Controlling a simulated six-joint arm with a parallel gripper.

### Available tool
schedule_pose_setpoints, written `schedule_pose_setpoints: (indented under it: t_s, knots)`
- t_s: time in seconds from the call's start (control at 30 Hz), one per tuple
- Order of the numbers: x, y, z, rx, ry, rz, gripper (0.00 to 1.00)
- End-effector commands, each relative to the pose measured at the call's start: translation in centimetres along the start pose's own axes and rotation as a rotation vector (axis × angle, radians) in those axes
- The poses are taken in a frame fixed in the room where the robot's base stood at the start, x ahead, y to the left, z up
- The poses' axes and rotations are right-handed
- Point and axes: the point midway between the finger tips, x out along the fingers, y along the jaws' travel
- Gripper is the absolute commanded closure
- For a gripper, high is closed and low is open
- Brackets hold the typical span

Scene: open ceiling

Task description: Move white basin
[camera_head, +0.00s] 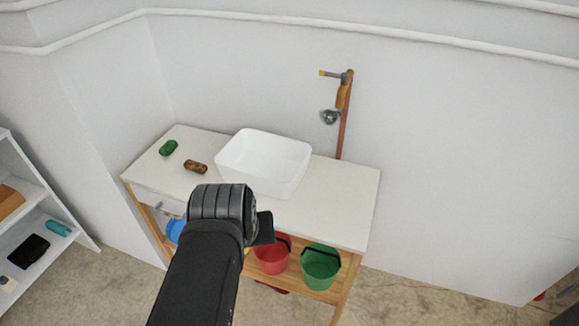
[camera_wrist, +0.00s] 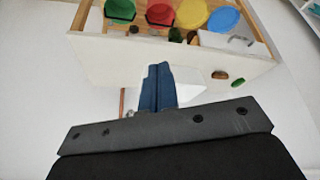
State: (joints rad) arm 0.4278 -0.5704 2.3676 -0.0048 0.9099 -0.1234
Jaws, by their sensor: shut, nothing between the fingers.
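The white basin (camera_head: 264,162) is a rectangular open bowl. It sits upright and empty on the white countertop (camera_head: 335,205), near the back wall. In the wrist view part of the basin (camera_wrist: 190,86) shows beside and behind my fingers. My gripper (camera_wrist: 158,70) has its blue fingers together with nothing between them. In the head view my dark arm rises in front of the counter and hides part of its front edge; the fingers are not clearly visible there. From these views I cannot tell the exact gap between the fingertips and the basin.
A green item (camera_head: 168,147) and a brown item (camera_head: 196,167) lie left of the basin. A tap on a copper pipe (camera_head: 344,120) stands on the wall behind. Red (camera_head: 272,256) and green (camera_head: 320,268) buckets sit on the lower shelf. The countertop right of the basin is clear.

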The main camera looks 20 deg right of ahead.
Motion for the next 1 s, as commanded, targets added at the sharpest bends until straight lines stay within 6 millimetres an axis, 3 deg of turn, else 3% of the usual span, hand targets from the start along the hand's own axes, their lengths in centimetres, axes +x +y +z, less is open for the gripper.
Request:
schedule_pose_setpoints:
  t_s: [0.23, 0.47, 0.77, 1.0]
  knots:
    - [-0.1, 1.6, -7.6, -0.184, -0.078, -0.010, 1.00]
    - [1.6, 3.2, -14.3, -0.357, -0.141, -0.034, 1.00]
    - [6.3, 5.6, -22.2, -0.578, -0.219, -0.084, 1.00]
    - [12.0, 7.7, -27.4, -0.753, -0.274, -0.142, 1.00]
